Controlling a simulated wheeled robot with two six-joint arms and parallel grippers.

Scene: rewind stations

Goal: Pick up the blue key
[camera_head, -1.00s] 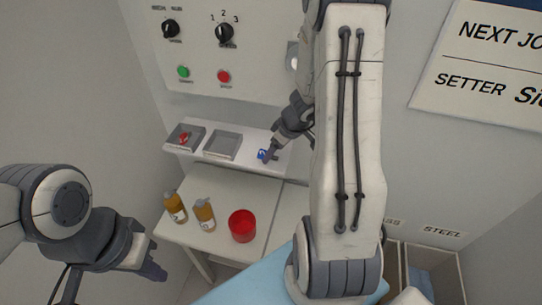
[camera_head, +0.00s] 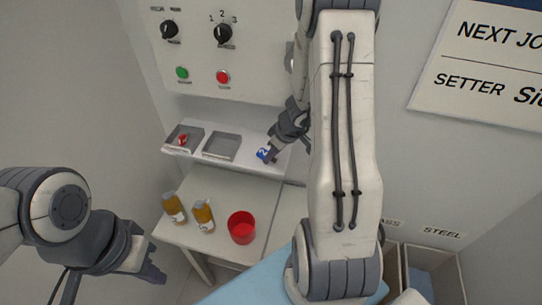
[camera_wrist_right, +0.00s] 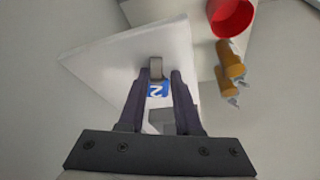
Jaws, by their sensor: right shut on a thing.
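The blue key (camera_head: 263,153), with a blue tag marked 2, is at the right end of the white shelf in the head view. In the right wrist view its grey part (camera_wrist_right: 155,67) is between my fingertips, with the blue tag (camera_wrist_right: 158,89) just below. My right gripper (camera_wrist_right: 159,73) is shut on it; it also shows in the head view (camera_head: 270,151). I cannot tell whether the key is clear of the shelf. My left gripper (camera_head: 153,268) is at the lower left, away from the shelf; its opening is unclear.
The shelf (camera_head: 192,156) holds a grey tray with a red item (camera_head: 182,140) and an empty grey tray (camera_head: 221,147). Below stand two amber bottles (camera_head: 174,208) (camera_head: 203,216) and a red cup (camera_head: 242,228). A control panel (camera_head: 200,52) is above.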

